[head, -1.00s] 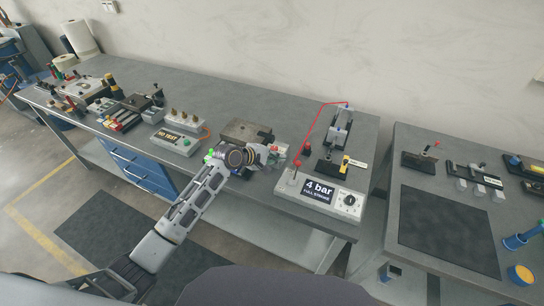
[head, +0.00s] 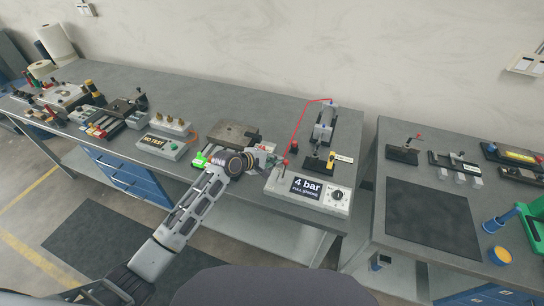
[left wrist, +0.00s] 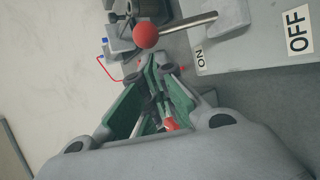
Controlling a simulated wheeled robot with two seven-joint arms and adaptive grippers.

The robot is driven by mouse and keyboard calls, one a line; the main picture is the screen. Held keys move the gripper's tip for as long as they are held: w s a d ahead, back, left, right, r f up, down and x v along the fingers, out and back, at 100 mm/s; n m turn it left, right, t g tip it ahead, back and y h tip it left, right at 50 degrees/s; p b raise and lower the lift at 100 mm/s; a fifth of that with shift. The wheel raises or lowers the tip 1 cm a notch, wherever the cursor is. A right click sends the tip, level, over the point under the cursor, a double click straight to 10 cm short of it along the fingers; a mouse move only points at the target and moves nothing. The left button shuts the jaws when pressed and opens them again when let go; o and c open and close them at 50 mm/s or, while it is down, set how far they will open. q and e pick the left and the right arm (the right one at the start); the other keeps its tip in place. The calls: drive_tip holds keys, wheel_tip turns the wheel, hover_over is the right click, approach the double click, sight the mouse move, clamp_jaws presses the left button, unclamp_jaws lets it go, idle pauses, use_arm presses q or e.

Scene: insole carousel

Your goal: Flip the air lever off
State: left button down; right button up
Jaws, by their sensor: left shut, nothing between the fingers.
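The air lever (left wrist: 185,27) is a metal rod with a red ball knob (left wrist: 145,36), on a grey box. Its knob leans to the side of the ON label (left wrist: 201,58), away from the OFF label (left wrist: 298,31). In the head view the red knob (head: 285,162) shows at the left end of the "4 bar" box (head: 310,203). My left gripper (head: 273,161) is shut and empty, just left of the lever. In the left wrist view its fingertips (left wrist: 160,66) are close to the knob; I cannot tell whether they touch. My right gripper is out of view.
A metal plate fixture (head: 232,135) stands behind my left wrist. The "NO TEST" box (head: 160,146) is to the left. A red hose (head: 300,122) runs to a cylinder (head: 325,122) behind the lever. A second table (head: 375,215) stands at the right.

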use_arm(q)
drive_tip(key=shift+s+d, duration=0.1)
drive_tip(key=shift+s, duration=0.05)
drive_tip(key=shift+s+a+r+m+t+h+b, duration=0.1)
drive_tip(key=shift+s+r+m+t+h+b, duration=0.15)
drive_tip(key=shift+t+b, duration=0.35)
drive_tip(key=shift+s+a+r+m+t+h+b, duration=0.15)
drive_tip(key=shift+s+t+h+b, duration=0.25)
drive_tip(key=shift+b, duration=0.35)
idle(1.2)
